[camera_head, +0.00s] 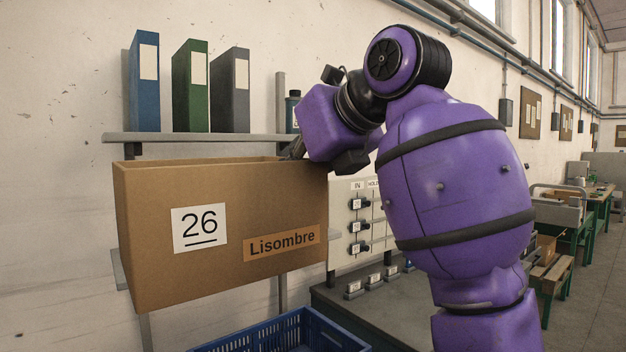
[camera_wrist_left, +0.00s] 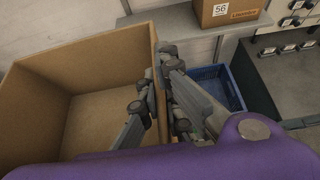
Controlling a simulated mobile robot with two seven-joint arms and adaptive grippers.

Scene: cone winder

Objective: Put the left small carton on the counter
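An open brown carton (camera_head: 150,240) labelled "26" and "Lisombre" hangs in front of the shelf, slightly tilted, with no support visible below it. My left gripper (camera_head: 293,152) is at the top of its right wall. In the left wrist view the fingers (camera_wrist_left: 160,105) straddle that wall, one inside and one outside, and appear shut on it. The carton's inside (camera_wrist_left: 100,115) looks empty. A second carton (camera_wrist_left: 228,12), labelled "56", stands on a light grey surface (camera_wrist_left: 190,22); the head view does not show it. My right gripper is not in view.
A blue crate (camera_head: 290,330) is below the held carton; it also shows in the left wrist view (camera_wrist_left: 215,85). Blue, green and grey binders (camera_head: 190,88) and a dark bottle (camera_head: 292,112) stand on the upper shelf (camera_head: 120,137). A switch panel (camera_head: 345,235) is at the right.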

